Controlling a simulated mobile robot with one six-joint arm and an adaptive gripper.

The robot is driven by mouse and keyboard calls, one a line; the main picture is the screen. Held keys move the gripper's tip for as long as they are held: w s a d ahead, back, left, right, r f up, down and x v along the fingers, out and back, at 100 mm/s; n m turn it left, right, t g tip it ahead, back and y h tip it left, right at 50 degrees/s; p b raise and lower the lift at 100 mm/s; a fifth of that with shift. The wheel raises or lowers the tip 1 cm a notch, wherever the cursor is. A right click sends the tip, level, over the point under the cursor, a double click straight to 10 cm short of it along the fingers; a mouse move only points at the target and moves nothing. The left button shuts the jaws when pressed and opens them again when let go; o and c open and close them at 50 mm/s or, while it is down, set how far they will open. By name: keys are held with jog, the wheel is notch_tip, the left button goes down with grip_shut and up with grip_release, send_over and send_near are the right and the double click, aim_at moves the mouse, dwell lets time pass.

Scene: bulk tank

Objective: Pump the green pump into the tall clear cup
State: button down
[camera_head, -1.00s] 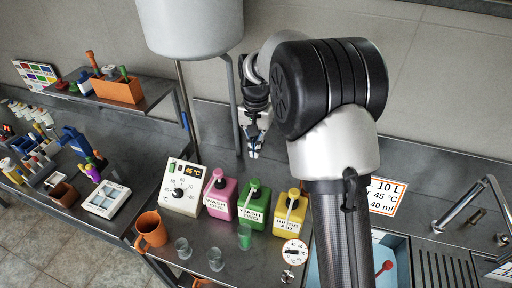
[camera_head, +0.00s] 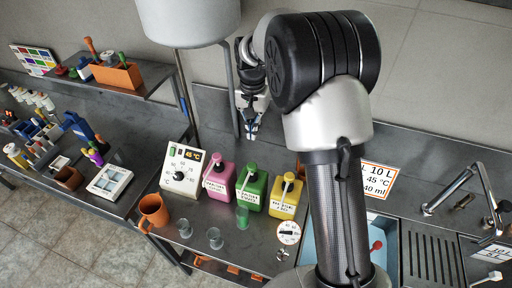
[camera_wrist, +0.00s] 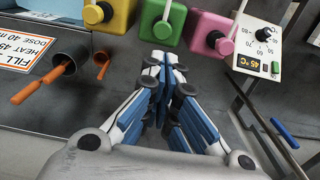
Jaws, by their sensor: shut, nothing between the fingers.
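The green pump bottle (camera_head: 252,190) stands between the pink and yellow ones on the steel counter. Two clear cups (camera_head: 184,229) (camera_head: 215,239) stand to the left; I cannot tell surely which cup is tallest. My gripper (camera_head: 252,132) is shut and empty behind the pumps, apart from them. In the wrist view its blue-and-white fingers (camera_wrist: 165,62) point toward the green pump.
A pink pump bottle (camera_head: 220,182) and a yellow one (camera_head: 286,198) flank the green one closely. A dial box (camera_head: 182,168) and an orange mug (camera_head: 153,212) stand left. A grey tank (camera_head: 188,22) hangs above. The sink (camera_head: 322,225) is right.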

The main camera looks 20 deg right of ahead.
jog(key=shift+s+d+r, duration=0.1)
jog(key=shift+r, duration=0.15)
notch_tip(320, 180, down, 14)
jog(key=shift+p, duration=0.45)
dwell(0.4)
